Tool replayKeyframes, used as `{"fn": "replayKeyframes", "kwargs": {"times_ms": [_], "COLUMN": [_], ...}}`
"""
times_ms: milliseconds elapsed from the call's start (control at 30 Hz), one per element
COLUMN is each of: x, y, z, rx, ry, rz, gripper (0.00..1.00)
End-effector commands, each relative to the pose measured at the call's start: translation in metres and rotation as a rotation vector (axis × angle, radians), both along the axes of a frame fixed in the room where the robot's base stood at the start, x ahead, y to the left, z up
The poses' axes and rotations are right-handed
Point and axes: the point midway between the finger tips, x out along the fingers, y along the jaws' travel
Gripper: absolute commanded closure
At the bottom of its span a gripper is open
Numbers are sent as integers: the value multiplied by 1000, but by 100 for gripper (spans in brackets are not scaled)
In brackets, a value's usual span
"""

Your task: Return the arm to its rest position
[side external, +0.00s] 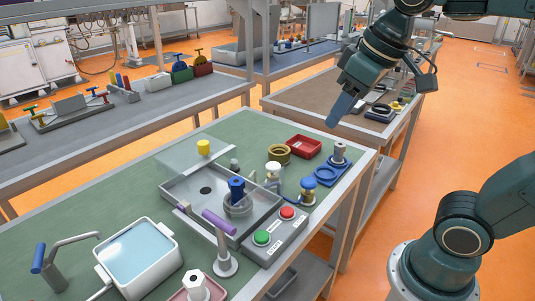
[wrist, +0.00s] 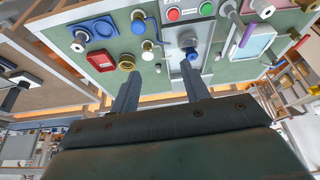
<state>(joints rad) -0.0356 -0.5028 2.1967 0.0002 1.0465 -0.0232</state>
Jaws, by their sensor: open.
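My gripper (side external: 340,112) hangs in the air above the far right corner of the green workbench (side external: 130,183), clear of everything on it. In the wrist view my gripper (wrist: 160,84) has its two fingers apart with nothing between them. On the bench, a metal tray (side external: 172,188) holds a grey round part with a blue piece (side external: 236,188) standing on it. The blue piece also shows in the wrist view (wrist: 192,54), beyond the fingertips.
A red box (side external: 304,146), a brass ring (side external: 278,154), blue-based fittings (side external: 330,174) and a button box (side external: 275,236) stand on the bench. A purple-handled lever (side external: 222,240) and a white basin (side external: 136,256) are nearer. Other benches stand behind; the orange floor at right is open.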

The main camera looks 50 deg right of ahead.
Motion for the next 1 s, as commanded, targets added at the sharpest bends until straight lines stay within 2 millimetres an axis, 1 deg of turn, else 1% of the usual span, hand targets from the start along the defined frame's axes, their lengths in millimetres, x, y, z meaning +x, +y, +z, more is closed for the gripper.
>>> {"fn": "replayKeyframes", "kwargs": {"times_ms": [33,200,300,400,567,1000], "x": [-12,-41,-52,-59,-62,-62], "y": [-2,-6,-7,-8,-9,-9], "z": [-8,-33,-45,-53,-58,-57], "rx": [2,7,10,10,11,12], "ry": [-15,-57,-74,-85,-91,-90], "rz": [-9,-35,-46,-53,-57,-56], "gripper": [54,54,54,54,54,54]}}
